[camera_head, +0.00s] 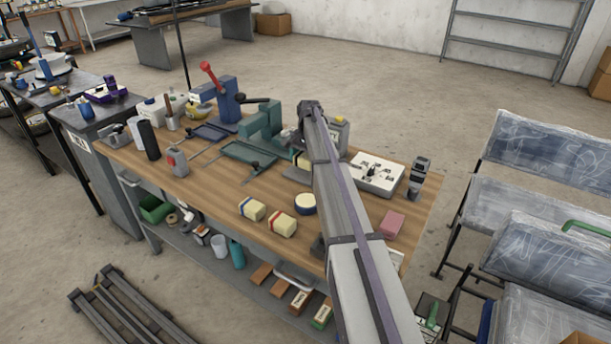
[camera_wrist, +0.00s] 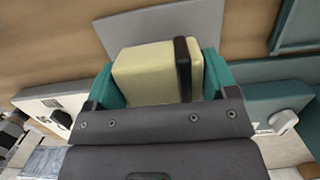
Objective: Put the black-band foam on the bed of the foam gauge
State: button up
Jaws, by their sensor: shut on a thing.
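The black-band foam (camera_wrist: 148,72) is a pale yellow block with a black band near its right end. In the wrist view my gripper (camera_wrist: 163,82) is shut on it, with a teal finger at each side. A flat grey plate (camera_wrist: 150,24), which looks like the bed of the foam gauge, lies just beyond and partly behind the foam. I cannot tell whether the foam touches it. In the head view a grey base (camera_head: 296,175) shows beside my arm, which hides most of the foam and gripper there.
A blue-band foam (camera_head: 251,209), a red-band foam (camera_head: 282,224) and a round cream piece (camera_head: 305,204) stand at the front of the wooden table (camera_head: 215,190). A green press (camera_head: 264,130) stands left of my arm. A white board (camera_head: 377,172) and pink block (camera_head: 391,223) lie right.

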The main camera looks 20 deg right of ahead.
aim_at(305, 166)
notch_tip(305, 166, down, 4)
jog(key=b, duration=0.3)
jog(key=shift+b, duration=0.3)
jog(key=shift+s+r, duration=0.1)
jog(key=shift+r, duration=0.25)
jog(key=shift+f, duration=0.15)
jog(key=o, duration=0.9)
